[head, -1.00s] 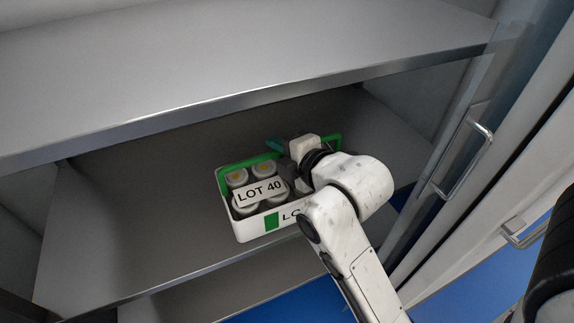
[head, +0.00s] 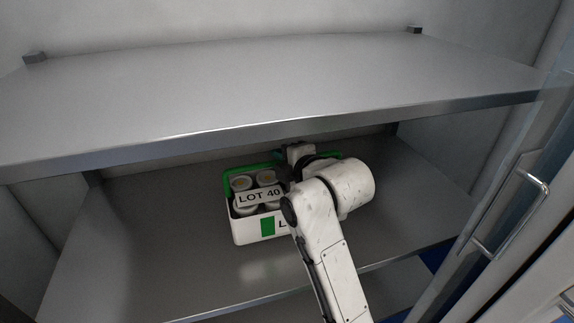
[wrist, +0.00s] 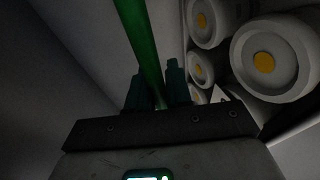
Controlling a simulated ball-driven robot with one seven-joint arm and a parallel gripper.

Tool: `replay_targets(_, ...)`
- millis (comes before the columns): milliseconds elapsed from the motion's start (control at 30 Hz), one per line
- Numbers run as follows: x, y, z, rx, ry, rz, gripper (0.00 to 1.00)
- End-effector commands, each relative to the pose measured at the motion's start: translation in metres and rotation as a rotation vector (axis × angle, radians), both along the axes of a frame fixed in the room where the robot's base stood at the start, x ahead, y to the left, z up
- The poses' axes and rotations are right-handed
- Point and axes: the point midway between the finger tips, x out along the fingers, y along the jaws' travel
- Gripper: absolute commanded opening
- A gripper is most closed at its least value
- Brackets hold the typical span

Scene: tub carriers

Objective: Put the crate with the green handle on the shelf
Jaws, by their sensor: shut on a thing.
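The white crate (head: 246,230) with a green handle (head: 213,189) is over the middle shelf (head: 160,235), under the upper board. It holds several white jars with yellow centres and a "LOT 40" card. My gripper (wrist: 156,95) is shut on the green handle (wrist: 140,40) in the wrist view. In the head view my wrist and arm hide the crate's right part and most of the fingers. I cannot tell whether the crate's bottom touches the shelf.
The upper shelf board (head: 250,85) spans just above and behind the crate, close over my wrist. The middle shelf is bare left and right of the crate. A door with a metal handle (head: 517,215) stands open on the right.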

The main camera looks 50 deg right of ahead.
Motion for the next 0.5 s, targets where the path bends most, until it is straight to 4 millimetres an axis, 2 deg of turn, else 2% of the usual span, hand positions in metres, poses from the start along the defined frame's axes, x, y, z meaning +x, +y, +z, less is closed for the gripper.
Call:
replay_targets(300, 0.000, 0.000, -0.027, -0.003, -0.006, -0.001, 0.00)
replay_targets(500, 0.000, 0.000, -0.031, -0.004, -0.009, -0.001, 0.00)
